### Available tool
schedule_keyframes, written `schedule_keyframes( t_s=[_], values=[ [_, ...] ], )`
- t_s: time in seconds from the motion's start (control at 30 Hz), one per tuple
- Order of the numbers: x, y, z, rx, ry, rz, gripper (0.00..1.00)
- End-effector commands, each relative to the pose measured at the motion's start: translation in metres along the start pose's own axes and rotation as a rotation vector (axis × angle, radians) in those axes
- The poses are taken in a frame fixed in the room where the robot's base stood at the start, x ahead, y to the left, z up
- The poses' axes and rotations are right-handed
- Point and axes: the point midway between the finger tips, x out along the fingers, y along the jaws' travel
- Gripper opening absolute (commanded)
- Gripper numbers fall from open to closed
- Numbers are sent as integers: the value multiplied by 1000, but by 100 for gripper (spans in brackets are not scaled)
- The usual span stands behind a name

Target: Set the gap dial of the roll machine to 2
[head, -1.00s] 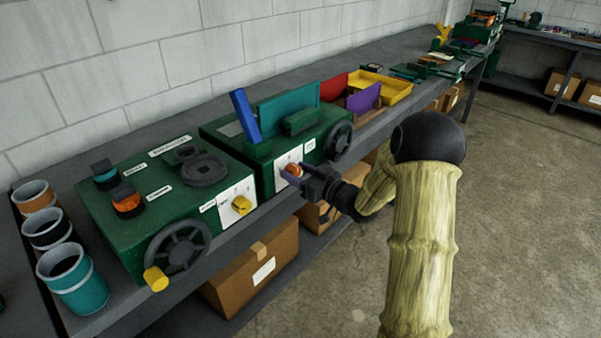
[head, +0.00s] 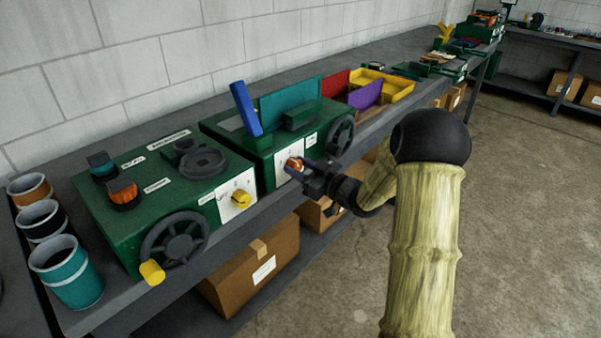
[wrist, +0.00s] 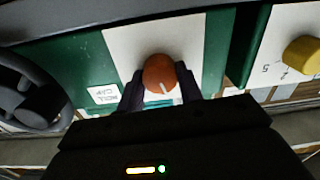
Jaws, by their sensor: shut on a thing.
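The roll machine (head: 262,155) is a green box on the bench with a white dial plate on its front. Its orange dial (head: 294,165) sits on that plate. In the wrist view the dial (wrist: 159,69) carries a white pointer line at its lower edge, tilted slightly right. My gripper (head: 300,167) is at the plate, shut on the dial, with one dark finger on each side in the wrist view. The fingers and gripper body hide part of the plate, and I cannot read the dial's numbers. A small label beside the plate (wrist: 104,95) appears to read "roll gap".
A second green machine (head: 150,185) with a yellow knob (head: 240,199) and a dark handwheel (head: 174,245) stands left. The roll machine's own handwheel (head: 341,136) is close right of my gripper. Cups (head: 66,270) stand at the left bench end. Floor at right is clear.

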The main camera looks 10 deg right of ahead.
Motion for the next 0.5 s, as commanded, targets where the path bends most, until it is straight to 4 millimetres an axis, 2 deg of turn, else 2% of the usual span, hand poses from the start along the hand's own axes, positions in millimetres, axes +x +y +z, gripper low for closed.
schedule_keyframes(
  t_s=[0.03,0.5],
  values=[
    [-1,2,4,-41,1,5,13],
    [-2,1,6,-481,-9,7,13]
  ],
)
